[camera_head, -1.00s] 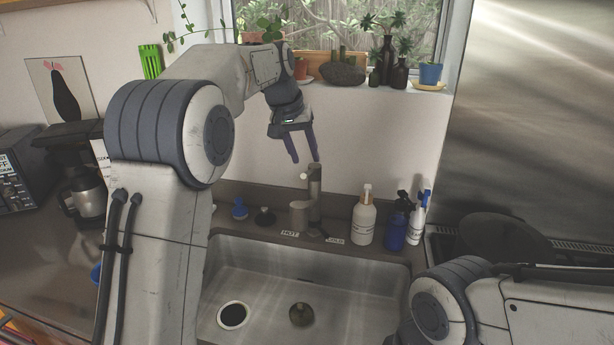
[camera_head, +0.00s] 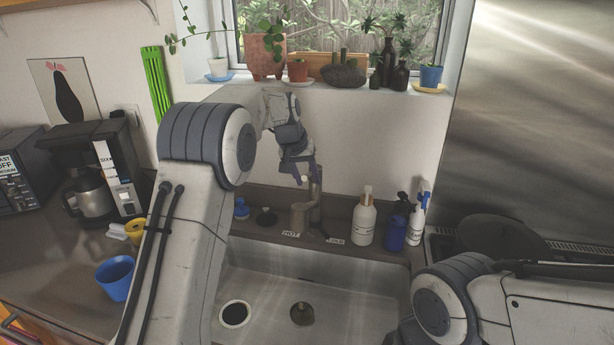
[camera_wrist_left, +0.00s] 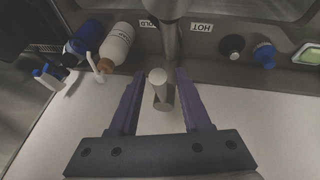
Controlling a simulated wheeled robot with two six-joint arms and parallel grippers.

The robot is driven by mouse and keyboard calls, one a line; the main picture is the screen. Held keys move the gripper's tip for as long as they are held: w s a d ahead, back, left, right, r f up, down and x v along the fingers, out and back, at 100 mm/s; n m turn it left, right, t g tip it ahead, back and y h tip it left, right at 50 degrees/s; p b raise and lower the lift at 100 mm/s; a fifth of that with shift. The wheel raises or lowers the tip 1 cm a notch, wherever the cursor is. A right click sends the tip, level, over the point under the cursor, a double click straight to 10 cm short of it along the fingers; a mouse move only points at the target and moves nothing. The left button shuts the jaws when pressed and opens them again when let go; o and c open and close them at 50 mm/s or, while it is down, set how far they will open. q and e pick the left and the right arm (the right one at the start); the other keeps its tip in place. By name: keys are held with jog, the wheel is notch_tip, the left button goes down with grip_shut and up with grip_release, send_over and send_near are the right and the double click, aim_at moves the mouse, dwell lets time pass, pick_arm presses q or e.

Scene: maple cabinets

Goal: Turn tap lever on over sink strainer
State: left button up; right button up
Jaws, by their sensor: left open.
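The metal tap (camera_head: 315,205) stands behind the sink (camera_head: 270,262), between the HOT and COLD labels. In the left wrist view the tap (camera_wrist_left: 172,42) has a pale round-ended lever (camera_wrist_left: 158,77) that shows between my finger tips. My left gripper (camera_head: 307,177) is open at the top of the tap, its fingers on either side of the lever; contact cannot be told. It also shows in the left wrist view (camera_wrist_left: 158,82). My right gripper is out of view.
A white pump bottle (camera_head: 363,218), a blue bottle (camera_head: 396,230) and a spray bottle (camera_head: 418,215) stand right of the tap. A dark stopper (camera_head: 265,216) and a small blue item (camera_head: 241,208) sit left. Potted plants line the sill above.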

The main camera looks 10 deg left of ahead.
pick_arm(q)
grip_shut()
dwell(1.4)
